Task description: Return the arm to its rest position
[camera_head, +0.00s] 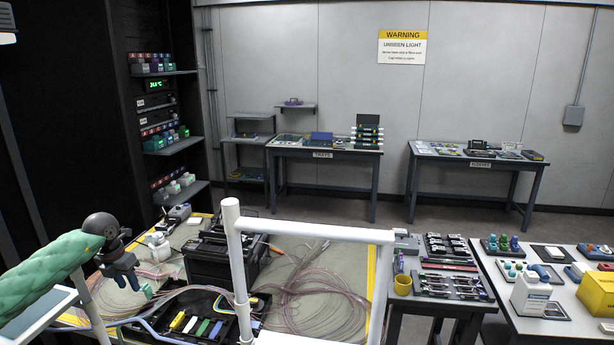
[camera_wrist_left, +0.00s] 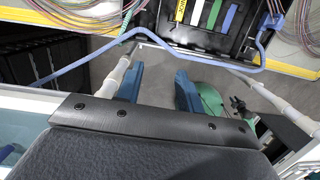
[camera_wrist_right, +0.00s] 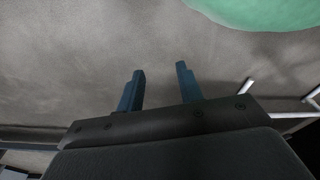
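My left arm, with a green sleeve (camera_head: 50,262), comes in from the left in the head view. Its gripper (camera_head: 130,280) hangs fingers down beside the mat with the fibre coils. In the left wrist view the two blue fingers of this gripper (camera_wrist_left: 159,88) stand apart with nothing between them. My right gripper (camera_wrist_right: 161,85) shows only in the right wrist view. Its blue fingers are apart and empty, with bare grey floor behind them. The right arm is not visible in the head view.
A white rail frame (camera_head: 310,230) stands close in front. Beyond it are a black case (camera_head: 215,262), a tray of coloured strips (camera_head: 200,325) and coiled fibres (camera_head: 315,285). A tool table (camera_head: 440,308) and a table with bottles (camera_head: 590,325) stand right. Open floor lies toward the back tables.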

